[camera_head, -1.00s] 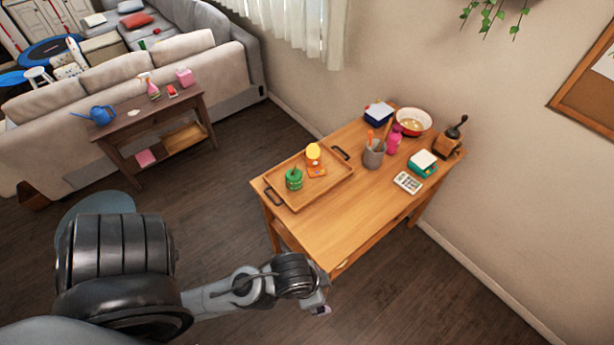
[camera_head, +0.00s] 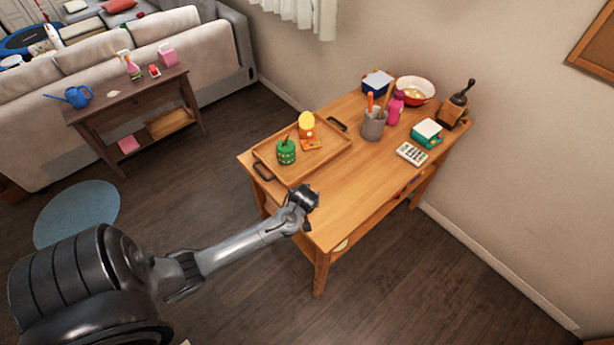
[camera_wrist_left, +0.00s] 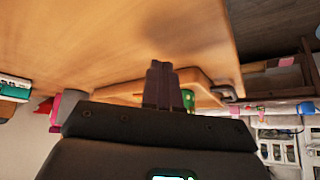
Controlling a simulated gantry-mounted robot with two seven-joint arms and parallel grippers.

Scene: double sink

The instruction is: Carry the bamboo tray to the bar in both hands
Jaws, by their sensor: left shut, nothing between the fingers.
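The bamboo tray (camera_head: 297,169) lies flat on a wooden table, with a dark handle at each end. A green jar-like object (camera_head: 286,152) and an orange and yellow item (camera_head: 307,133) stand on it. My left gripper (camera_head: 308,209) is over the table's near edge, in front of the tray and apart from both handles. In the left wrist view its fingers (camera_wrist_left: 162,84) are together and empty. The tray (camera_wrist_left: 205,84) shows behind them, partly hidden, with one dark handle (camera_wrist_left: 232,92) at its side. My right gripper is in neither view. I cannot identify the bar.
The wooden table (camera_head: 348,203) also carries a utensil cup (camera_head: 373,126), a pink bottle (camera_head: 394,107), a red-rimmed bowl (camera_head: 414,91), a grinder (camera_head: 454,108), a scale (camera_head: 427,133) and a calculator (camera_head: 411,153). Its front part is clear. A dark console table (camera_head: 130,107) stands behind the sofa.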

